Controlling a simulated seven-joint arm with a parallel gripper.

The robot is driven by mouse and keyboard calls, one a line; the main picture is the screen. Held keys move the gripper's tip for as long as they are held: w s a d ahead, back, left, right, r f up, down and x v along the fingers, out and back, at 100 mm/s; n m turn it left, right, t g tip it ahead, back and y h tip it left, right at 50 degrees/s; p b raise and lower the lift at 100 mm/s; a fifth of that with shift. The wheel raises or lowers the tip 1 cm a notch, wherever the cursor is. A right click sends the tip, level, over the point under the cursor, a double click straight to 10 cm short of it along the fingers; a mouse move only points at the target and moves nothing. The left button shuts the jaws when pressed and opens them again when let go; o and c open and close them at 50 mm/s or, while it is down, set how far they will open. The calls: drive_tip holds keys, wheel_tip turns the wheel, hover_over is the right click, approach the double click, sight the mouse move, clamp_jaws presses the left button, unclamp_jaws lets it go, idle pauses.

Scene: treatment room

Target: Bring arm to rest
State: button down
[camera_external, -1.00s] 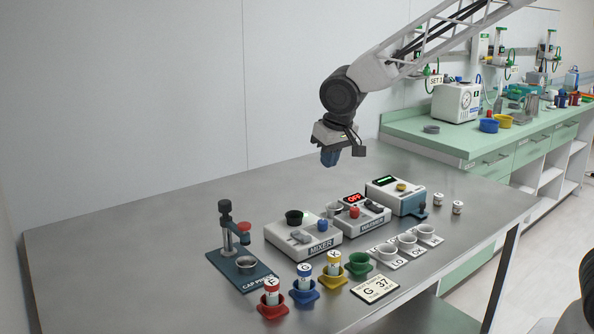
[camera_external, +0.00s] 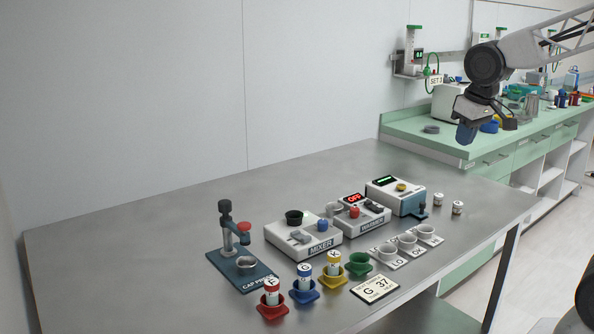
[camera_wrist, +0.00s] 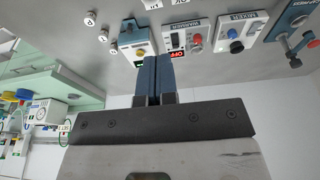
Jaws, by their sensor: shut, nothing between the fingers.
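My gripper (camera_external: 465,134) hangs in the air at the right in the external view, past the right back part of the steel table (camera_external: 130,240) and in front of the green counter. In the wrist view its two blue fingers (camera_wrist: 157,62) lie side by side, shut, with nothing between them. It is well clear of everything on the table.
A green counter (camera_external: 400,125) with equipment stands behind. The table's left part is bare.

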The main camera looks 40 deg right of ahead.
drive_tip(key=s+d+f, duration=0.1)
drive_tip(key=s+d, duration=0.3)
drive_tip(key=s, duration=0.7)
drive_tip(key=shift+f, duration=0.15)
drive_tip(key=shift+d, duration=0.1)
idle(0.6)
